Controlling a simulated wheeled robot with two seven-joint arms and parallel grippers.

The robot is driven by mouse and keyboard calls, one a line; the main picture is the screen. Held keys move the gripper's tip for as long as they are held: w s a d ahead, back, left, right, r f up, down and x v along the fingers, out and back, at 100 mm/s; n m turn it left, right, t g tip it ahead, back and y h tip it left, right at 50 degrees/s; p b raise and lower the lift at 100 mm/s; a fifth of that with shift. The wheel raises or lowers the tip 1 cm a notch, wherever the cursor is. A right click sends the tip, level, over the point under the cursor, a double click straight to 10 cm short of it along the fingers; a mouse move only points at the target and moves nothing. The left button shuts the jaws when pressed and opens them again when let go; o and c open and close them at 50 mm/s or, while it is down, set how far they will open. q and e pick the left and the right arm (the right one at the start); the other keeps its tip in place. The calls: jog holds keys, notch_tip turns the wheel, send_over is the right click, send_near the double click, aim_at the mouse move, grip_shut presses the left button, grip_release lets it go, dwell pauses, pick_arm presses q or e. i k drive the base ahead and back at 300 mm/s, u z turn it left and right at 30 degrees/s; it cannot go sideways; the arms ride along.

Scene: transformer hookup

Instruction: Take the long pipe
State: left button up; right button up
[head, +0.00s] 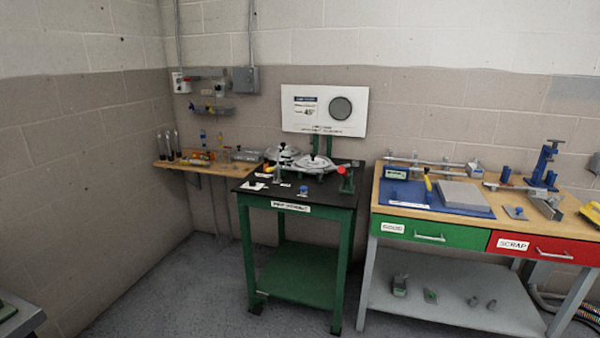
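A long, thin grey pipe-like bar (430,162) lies along the back of the wooden-topped workbench (400,211) on the right. A shorter grey bar (508,187) lies on the same top, further right. Several small fittings are beside them, too small to tell apart. I cannot tell for certain which bar is the long pipe. Neither of my grippers shows in the head view.
A green table (290,262) with a black top holds silvery round parts (315,162) and a red-tipped piece (340,170). The workbench has a blue tray (455,208), a blue press (546,165), and green and red drawers. Grey floor (205,285) is clear at left.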

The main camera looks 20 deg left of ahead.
aim_at(286, 168)
jog(key=z, duration=0.6)
jog(key=i, duration=0.85)
jog(key=z, duration=0.55)
jog(key=i, duration=1)
jog(key=u, duration=0.15)
